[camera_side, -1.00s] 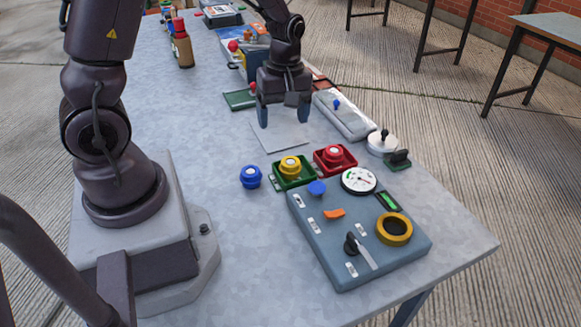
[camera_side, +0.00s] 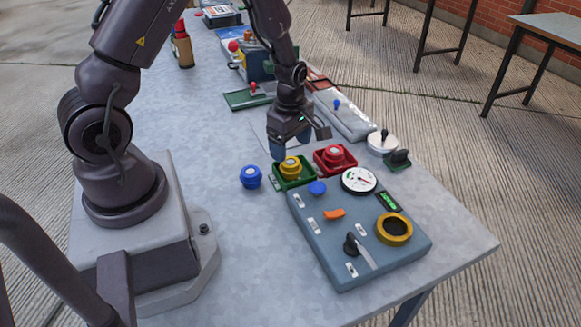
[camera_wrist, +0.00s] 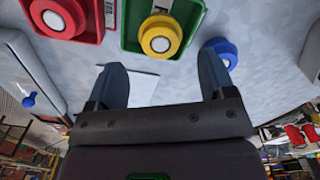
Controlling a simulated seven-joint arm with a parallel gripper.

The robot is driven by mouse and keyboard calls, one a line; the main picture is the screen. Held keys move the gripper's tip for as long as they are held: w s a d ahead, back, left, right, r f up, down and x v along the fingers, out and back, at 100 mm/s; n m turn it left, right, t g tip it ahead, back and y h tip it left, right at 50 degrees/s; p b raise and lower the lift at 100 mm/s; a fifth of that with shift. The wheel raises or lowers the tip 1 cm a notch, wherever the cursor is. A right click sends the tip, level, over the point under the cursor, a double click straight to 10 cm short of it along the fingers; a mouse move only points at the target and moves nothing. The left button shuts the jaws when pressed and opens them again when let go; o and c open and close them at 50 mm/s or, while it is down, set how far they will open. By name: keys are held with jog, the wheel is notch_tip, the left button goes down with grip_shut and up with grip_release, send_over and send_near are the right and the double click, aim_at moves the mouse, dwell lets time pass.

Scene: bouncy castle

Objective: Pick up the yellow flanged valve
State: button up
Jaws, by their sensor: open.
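The yellow flanged valve (camera_side: 290,166) sits in a green tray (camera_side: 304,183) on the table. It has a round yellow body with a pale top, and it also shows in the wrist view (camera_wrist: 160,36), at top centre beyond my fingertips. My gripper (camera_side: 289,147) is open and empty, just behind and above the valve in the side view. In the wrist view my two fingers (camera_wrist: 160,80) are spread apart, with bare table and part of a white sheet between them. The valve is not between the fingers.
A blue valve (camera_side: 251,177) stands left of the green tray. A red valve (camera_side: 335,153) sits in a red tray (camera_side: 349,165) to its right. A blue-grey panel (camera_side: 315,240) with a dial, knob and yellow ring lies in front.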

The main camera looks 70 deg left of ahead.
aim_at(291, 161)
notch_tip(291, 161, down, 5)
jog(key=shift+r, duration=0.15)
jog(key=c, duration=1)
jog(key=shift+r, duration=0.15)
notch_tip(291, 161, up, 14)
dwell(0.5)
